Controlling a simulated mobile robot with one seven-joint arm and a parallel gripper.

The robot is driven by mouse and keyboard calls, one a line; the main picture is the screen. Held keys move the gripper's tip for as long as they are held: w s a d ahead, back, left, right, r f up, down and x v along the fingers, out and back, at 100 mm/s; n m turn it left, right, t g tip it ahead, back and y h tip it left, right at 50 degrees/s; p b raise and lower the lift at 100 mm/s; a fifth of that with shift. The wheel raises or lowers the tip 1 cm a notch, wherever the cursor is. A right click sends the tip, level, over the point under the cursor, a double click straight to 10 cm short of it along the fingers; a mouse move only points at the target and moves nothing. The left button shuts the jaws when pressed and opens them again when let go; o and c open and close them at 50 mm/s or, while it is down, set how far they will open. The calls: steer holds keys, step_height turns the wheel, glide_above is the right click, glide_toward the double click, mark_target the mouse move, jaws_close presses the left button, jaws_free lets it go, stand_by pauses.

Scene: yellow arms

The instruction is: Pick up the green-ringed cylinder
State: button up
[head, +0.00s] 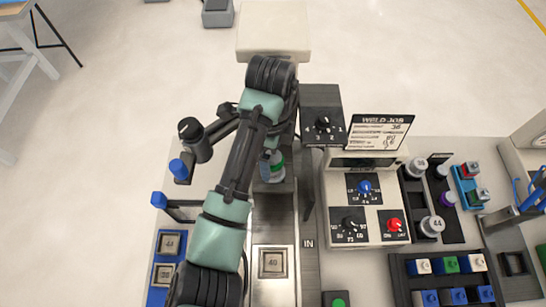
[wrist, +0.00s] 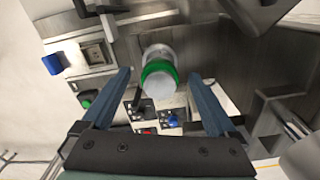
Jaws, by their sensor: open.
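The green-ringed cylinder (head: 277,168) stands in the metal channel in the head view, partly hidden behind my arm. In the wrist view the cylinder (wrist: 160,80) shows a pale end and a green band. My gripper (wrist: 160,75) is open, with one blue finger on each side of the cylinder in the picture. Gaps show between the cylinder and both fingers, and I see no contact. In the head view my gripper is mostly hidden by my own arm.
A control box (head: 365,200) with knobs and a sign stands right of the channel. A post with a black knob (head: 195,140) is on the left. A square block marked 40 (head: 272,263) sits in the near channel. Trays of small parts (head: 440,290) lie at right.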

steer(key=shift+f, duration=0.2)
jaws_close()
stand_by(0.4)
steer(key=shift+r, duration=0.1)
